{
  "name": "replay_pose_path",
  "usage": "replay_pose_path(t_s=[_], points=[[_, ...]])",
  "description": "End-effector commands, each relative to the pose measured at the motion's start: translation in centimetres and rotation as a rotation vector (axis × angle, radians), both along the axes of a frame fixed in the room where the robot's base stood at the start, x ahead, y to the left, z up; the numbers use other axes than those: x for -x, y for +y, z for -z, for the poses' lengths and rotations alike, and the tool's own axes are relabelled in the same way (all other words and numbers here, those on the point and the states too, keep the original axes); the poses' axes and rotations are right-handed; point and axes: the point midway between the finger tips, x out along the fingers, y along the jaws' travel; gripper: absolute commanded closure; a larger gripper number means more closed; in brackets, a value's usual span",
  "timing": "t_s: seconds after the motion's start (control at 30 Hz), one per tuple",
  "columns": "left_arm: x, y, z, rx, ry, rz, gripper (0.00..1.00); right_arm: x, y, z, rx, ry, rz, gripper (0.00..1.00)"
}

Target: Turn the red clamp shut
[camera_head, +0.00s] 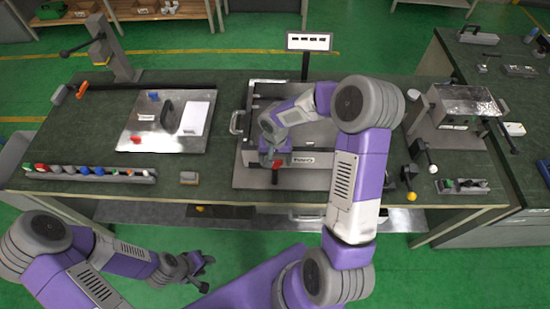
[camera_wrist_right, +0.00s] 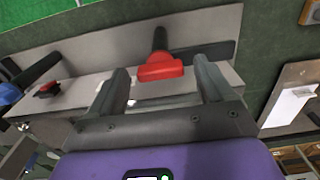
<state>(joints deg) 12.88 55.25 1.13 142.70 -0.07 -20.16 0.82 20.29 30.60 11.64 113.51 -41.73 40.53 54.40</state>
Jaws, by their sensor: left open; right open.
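The red clamp handle (camera_wrist_right: 160,67) sits on a dark stem in the right wrist view. It appears between the two fingertips of my right gripper (camera_wrist_right: 161,68), with a gap on both sides. In the head view the red clamp (camera_head: 277,163) shows as a small red patch at the front of the metal fixture (camera_head: 252,100), just below my right gripper (camera_head: 271,155), which partly covers it. My right gripper is open. My left gripper (camera_head: 202,271) is open and empty, low in front of the table.
A metal plate (camera_head: 185,140) with a black handle and a tool strip (camera_head: 90,173) lie on the left of the table (camera_head: 222,90). A metal box (camera_head: 465,103) stands at right.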

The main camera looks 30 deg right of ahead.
Motion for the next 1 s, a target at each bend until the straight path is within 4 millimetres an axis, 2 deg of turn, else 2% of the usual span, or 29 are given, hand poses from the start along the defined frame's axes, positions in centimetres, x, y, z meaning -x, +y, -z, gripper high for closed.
replay_pose_path(t_s=[0.13, 0.63, 0.67, 1.0], points=[[0.0, 0.0, 0.0, 0.0, 0.0, 0.0, 0.57, 0.0, 0.0, 0.0, 0.0, 0.0, 0.0, 0.21], [0.0, 0.0, 0.0, 0.0, 0.0, 0.0, 0.57, 0.0, 0.0, 0.0, 0.0, 0.0, -0.001, 0.97], [0.0, 0.0, 0.0, 0.0, 0.0, 0.0, 0.57, 0.0, 0.0, -0.1, 0.0, 0.0, -0.001, 1.0], [0.0, 0.0, 1.1, 0.0, 0.0, 0.0, 0.57, -0.1, 0.1, 0.1, 0.0, -0.004, 0.057, 1.0]])
